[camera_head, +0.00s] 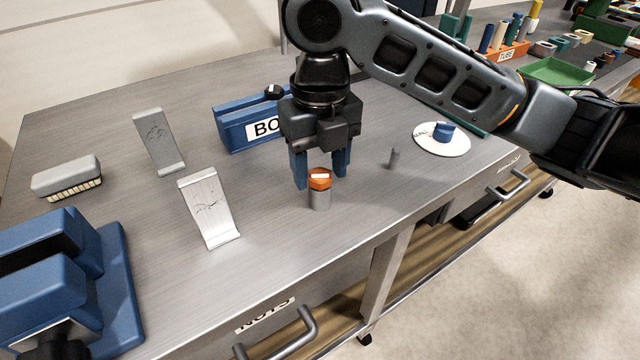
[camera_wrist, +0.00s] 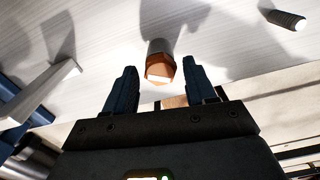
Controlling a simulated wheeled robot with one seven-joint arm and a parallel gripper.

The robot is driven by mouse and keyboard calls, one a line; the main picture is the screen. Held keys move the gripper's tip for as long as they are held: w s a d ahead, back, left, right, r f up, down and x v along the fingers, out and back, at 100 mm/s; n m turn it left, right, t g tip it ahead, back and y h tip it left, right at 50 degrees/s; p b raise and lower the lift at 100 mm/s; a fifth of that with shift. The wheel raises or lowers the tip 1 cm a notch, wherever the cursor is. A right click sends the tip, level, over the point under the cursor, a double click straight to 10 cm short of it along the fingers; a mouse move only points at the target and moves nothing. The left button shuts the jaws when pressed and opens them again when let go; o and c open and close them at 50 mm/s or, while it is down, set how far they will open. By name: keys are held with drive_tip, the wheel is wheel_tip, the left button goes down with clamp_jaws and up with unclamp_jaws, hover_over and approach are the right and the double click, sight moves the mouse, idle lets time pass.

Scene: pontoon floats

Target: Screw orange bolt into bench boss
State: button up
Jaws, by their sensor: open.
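The orange bolt (camera_head: 320,180) has a hex head with a white mark and sits on top of the grey cylindrical bench boss (camera_head: 320,199). My gripper (camera_head: 322,180) is open, pointing down, with its blue fingers on either side of the bolt head. In the wrist view the orange bolt (camera_wrist: 160,68) lies between and just beyond the fingertips of my gripper (camera_wrist: 160,80), with a gap to each finger. The boss (camera_wrist: 161,46) shows behind the head. The bolt's shank is hidden, so I cannot tell how deep it sits.
A grey peg (camera_head: 394,158) stands to the right, and a white disc (camera_head: 455,140) bears a blue piece. A blue bin (camera_head: 235,130) is behind my gripper. Two bent metal stands (camera_head: 210,208), a brush (camera_head: 67,178) and a blue vise (camera_head: 60,275) are at left.

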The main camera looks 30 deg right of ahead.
drive_tip(key=n+b, duration=0.1)
drive_tip(key=n, duration=0.1)
drive_tip(key=n+b, duration=0.2)
drive_tip(key=n, duration=0.1)
drive_tip(key=shift+f+n, duration=0.25)
drive_tip(key=shift+n, duration=0.05)
drive_tip(key=shift+r+n+b, duration=0.25)
drive_tip(key=shift+n+b, duration=0.05)
drive_tip(key=shift+n, duration=0.7)
drive_tip(key=c, duration=0.9)
drive_tip(key=shift+r+m+p, duration=0.15)
drive_tip(key=shift+m+p, duration=0.55)
drive_tip(key=shift+m, duration=0.4)
drive_tip(key=m+p, duration=0.2)
drive_tip(key=m, duration=0.2)
drive_tip(key=m+p, duration=0.3)
drive_tip(key=m, duration=0.1)
drive_tip(key=shift+f+m, duration=0.25)
drive_tip(key=shift+m, duration=0.65)
drive_tip(key=shift+p, duration=0.3)
